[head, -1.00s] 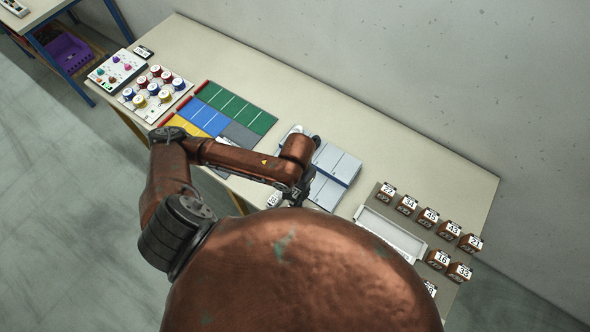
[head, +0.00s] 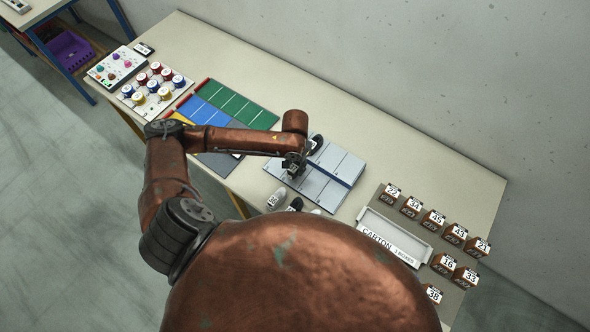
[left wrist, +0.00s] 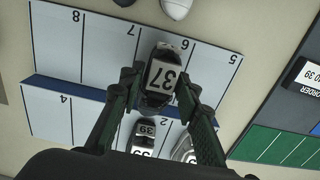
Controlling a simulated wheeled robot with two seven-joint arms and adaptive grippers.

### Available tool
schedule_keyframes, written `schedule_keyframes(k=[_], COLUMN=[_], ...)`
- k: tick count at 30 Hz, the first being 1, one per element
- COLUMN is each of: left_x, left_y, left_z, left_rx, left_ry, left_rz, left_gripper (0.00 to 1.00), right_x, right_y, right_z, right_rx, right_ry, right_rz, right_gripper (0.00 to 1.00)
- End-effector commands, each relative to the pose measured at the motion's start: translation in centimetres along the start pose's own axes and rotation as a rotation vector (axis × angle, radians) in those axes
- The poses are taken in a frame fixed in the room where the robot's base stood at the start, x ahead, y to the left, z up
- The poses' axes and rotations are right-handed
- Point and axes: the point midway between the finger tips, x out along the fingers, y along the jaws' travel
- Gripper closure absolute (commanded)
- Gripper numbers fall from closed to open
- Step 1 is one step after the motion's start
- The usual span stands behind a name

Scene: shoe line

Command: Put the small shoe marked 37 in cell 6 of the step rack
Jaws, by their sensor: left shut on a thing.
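The small shoe marked 37 (left wrist: 160,78) is between the fingers of my left gripper (left wrist: 162,100), which is shut on it. In the left wrist view it is over cell 6 of the step rack (left wrist: 108,58), with the printed 6 beside it. I cannot tell whether its sole touches the rack. In the head view my left gripper (head: 294,170) is over the left part of the grey rack (head: 335,168), and the shoe is mostly hidden. A shoe marked 39 (left wrist: 144,132) and a grey shoe (left wrist: 186,150) are on the rack's other row. My right gripper is not in view.
A pale shoe (head: 277,198) and a black shoe (head: 295,204) stand at the table's front edge. A carton tray (head: 395,238) and several numbered brown blocks (head: 433,218) are at the right. Coloured mats (head: 236,104) lie at the left. The back of the table is clear.

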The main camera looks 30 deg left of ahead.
Motion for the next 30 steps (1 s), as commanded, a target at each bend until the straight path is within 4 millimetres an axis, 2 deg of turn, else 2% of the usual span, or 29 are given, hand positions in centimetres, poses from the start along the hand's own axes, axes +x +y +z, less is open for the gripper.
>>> schedule_keyframes(k=[7, 17, 18, 25, 30], left_x=[3.2, 3.5, 3.5, 3.5, 3.5], left_y=[-0.1, -0.1, -0.1, -0.1, -0.1], left_z=[-0.1, -0.1, -0.1, -0.1, -0.1], left_rx=[0.001, 0.001, 0.001, 0.001, 0.001], left_ry=[-0.002, -0.001, 0.000, -0.001, 0.000], left_rz=[0.000, -0.001, -0.001, -0.001, -0.001], left_gripper=[0.94, 0.94, 0.68, 0.53, 0.52], right_x=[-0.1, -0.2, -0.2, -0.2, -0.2], right_y=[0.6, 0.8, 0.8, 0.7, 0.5], right_z=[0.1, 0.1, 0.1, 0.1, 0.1], right_rx=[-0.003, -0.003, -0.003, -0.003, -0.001], right_ry=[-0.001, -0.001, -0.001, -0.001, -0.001], right_rz=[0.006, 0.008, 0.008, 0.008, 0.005], right_gripper=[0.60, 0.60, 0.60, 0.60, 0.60])
